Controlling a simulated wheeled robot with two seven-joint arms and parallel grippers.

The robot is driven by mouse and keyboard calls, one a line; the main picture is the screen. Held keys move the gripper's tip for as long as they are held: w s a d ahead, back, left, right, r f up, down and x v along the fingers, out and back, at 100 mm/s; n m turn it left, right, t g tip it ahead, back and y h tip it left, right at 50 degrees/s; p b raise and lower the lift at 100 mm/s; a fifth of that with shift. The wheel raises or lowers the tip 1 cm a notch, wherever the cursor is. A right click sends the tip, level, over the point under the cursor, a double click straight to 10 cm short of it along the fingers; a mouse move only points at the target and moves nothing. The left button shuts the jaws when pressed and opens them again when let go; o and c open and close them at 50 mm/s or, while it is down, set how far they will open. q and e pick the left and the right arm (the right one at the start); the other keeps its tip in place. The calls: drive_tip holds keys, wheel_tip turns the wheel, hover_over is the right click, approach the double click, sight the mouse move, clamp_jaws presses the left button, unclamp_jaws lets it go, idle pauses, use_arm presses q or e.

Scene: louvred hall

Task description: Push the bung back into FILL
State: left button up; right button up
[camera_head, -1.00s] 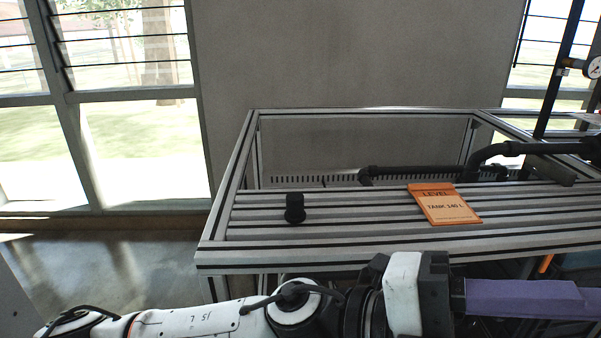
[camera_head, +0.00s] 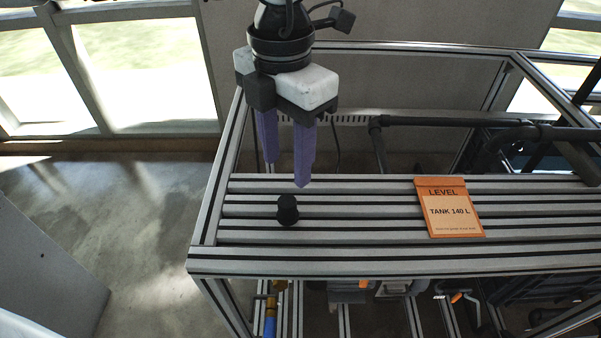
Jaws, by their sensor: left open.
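A black bung (camera_head: 288,210) stands on the slatted aluminium top (camera_head: 350,237) of the frame, left of an orange card. My left gripper (camera_head: 286,172) hangs from the top of the view with its two purple fingers pointing down. It is open and empty, above and behind the bung, and not touching it. The FILL opening is not seen, and no label with that word shows. My right gripper is not in view.
An orange card (camera_head: 450,208) reading LEVEL, TANK 140 L lies on the slats. Black pipes (camera_head: 460,122) run behind on the right. Below the front edge are a brass fitting and blue pipe (camera_head: 270,325). Open floor (camera_head: 130,215) lies to the left.

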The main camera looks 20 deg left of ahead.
sight(287, 201)
use_arm(q)
drive_tip(key=shift+s+f+b, duration=0.25)
drive_tip(key=shift+s+b, duration=0.05)
drive_tip(key=shift+s, duration=0.05)
wheel_tip(287, 201, down, 8)
drive_tip(key=b, duration=0.5)
drive_tip(key=shift+s, duration=0.15)
drive_tip(key=shift+f+b, duration=0.55)
drive_tip(key=shift+b, duration=0.3)
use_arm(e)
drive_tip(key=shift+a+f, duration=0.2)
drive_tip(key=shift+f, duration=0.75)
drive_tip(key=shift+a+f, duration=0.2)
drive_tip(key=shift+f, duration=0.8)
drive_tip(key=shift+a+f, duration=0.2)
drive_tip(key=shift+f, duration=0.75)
use_arm(q)
clamp_jaws()
